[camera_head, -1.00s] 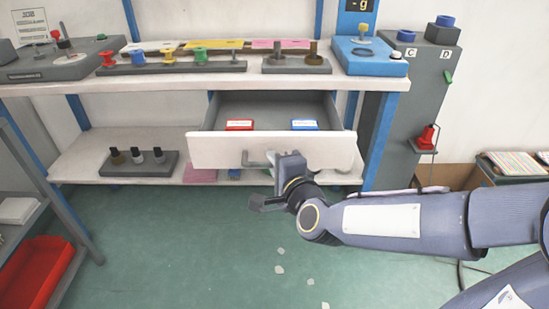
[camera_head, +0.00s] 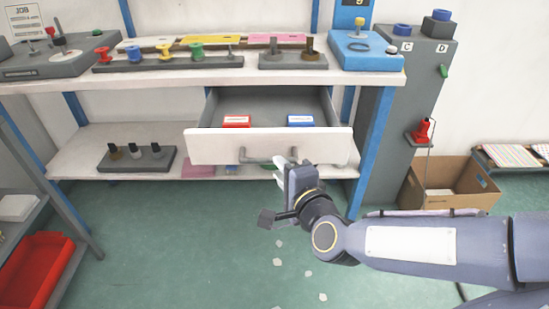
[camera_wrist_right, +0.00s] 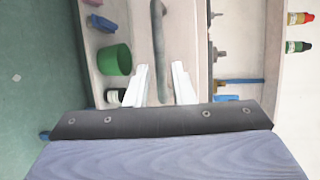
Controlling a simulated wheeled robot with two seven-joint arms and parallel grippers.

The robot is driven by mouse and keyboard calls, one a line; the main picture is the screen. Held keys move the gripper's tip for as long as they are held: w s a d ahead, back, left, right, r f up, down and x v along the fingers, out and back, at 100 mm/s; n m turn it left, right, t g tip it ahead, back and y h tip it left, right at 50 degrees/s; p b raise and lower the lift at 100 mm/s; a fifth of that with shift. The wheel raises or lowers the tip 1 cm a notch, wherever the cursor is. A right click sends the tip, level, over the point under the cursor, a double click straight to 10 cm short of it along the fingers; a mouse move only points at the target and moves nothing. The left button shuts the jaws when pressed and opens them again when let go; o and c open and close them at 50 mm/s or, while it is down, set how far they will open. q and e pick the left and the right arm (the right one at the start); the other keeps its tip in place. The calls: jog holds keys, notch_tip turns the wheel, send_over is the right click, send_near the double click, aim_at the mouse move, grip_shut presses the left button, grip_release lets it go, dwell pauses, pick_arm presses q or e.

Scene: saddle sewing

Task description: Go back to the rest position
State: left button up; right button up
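The white-fronted drawer (camera_head: 215,148) under the bench is open. A red box (camera_head: 237,121) and a blue box (camera_head: 300,120) lie inside it. My right gripper (camera_head: 283,172) is in front of the drawer, near the right part of its grey handle (camera_head: 258,160). In the right wrist view, the two white fingers of the right gripper (camera_wrist_right: 161,75) are apart, with the handle (camera_wrist_right: 158,40) seen between them; nothing is gripped. My left gripper is not in view.
The bench top (camera_head: 200,78) holds spools and a blue device (camera_head: 365,52). A grey cabinet (camera_head: 415,85) and a cardboard box (camera_head: 450,180) stand at right, a red bin (camera_head: 38,270) at lower left. The green floor is mostly open.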

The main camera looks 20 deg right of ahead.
jog(key=shift+v, duration=1.25)
jog(key=s+d+f+n+g+y, duration=0.1)
jog(key=s+d+f+n+g, duration=0.1)
jog(key=s+f+n+g, duration=0.45)
jog(key=s+d+f+n+g+y, duration=0.1)
jog(key=s+d+n+g, duration=0.25)
jog(key=s+n, duration=0.6)
notch_tip(320, 180, up, 27)
jog(key=s+p, duration=0.1)
jog(key=p, duration=2.6)
jog(key=shift+a+p, duration=0.3)
jog(key=shift+a, duration=0.1)
